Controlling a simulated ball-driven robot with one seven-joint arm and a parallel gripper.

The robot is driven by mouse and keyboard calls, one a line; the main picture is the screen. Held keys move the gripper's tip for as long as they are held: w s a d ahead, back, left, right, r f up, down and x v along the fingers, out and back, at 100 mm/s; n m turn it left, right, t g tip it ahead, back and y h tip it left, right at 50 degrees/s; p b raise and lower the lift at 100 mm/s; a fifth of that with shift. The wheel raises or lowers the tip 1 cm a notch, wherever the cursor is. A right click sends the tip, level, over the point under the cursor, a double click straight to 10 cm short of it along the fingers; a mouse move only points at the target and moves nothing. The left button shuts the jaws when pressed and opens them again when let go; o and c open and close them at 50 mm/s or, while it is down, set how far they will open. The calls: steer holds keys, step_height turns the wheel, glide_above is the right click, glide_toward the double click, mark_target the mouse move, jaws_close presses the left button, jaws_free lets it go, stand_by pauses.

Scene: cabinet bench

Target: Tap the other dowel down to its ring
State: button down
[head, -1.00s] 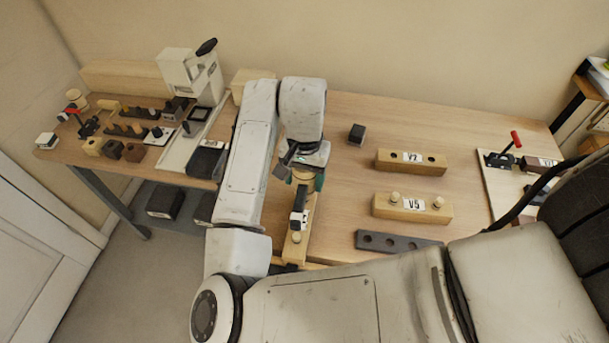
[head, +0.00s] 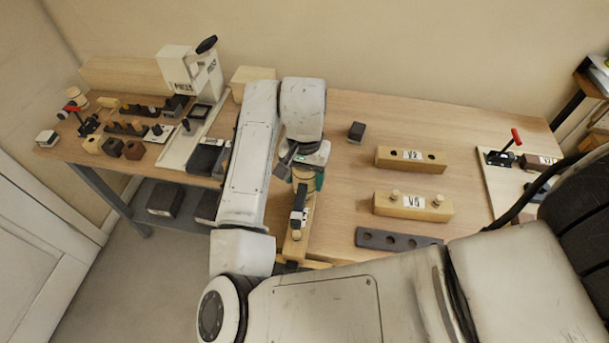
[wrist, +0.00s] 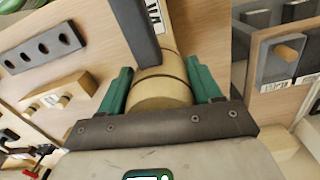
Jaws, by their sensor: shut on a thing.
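My gripper (head: 306,178) is shut on a round wooden handle (wrist: 160,88), which sits between its green fingers in the wrist view. A dark bar-shaped head (wrist: 136,28) reaches out from the handle, so the tool looks like a mallet; its head also shows in the head view (head: 301,198). The head hangs over a long wooden block (head: 293,250) with a white label (wrist: 154,18). A pale dowel (head: 296,234) stands at the block's near end. Any dowel under the tool is hidden, and I cannot tell whether the head touches one. Rings are not clear.
Block V5 (head: 412,208) with two dowels and block V2 (head: 410,160) with open holes stand to the right. A dark holed bar (head: 397,240) lies in front of them. A small dark cube (head: 356,132) sits behind. A press (head: 192,75) and several blocks stand left.

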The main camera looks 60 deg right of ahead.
step_height(320, 180, up, 5)
steer(key=p, duration=0.4)
steer(key=shift+f, duration=0.1)
stand_by(0.3)
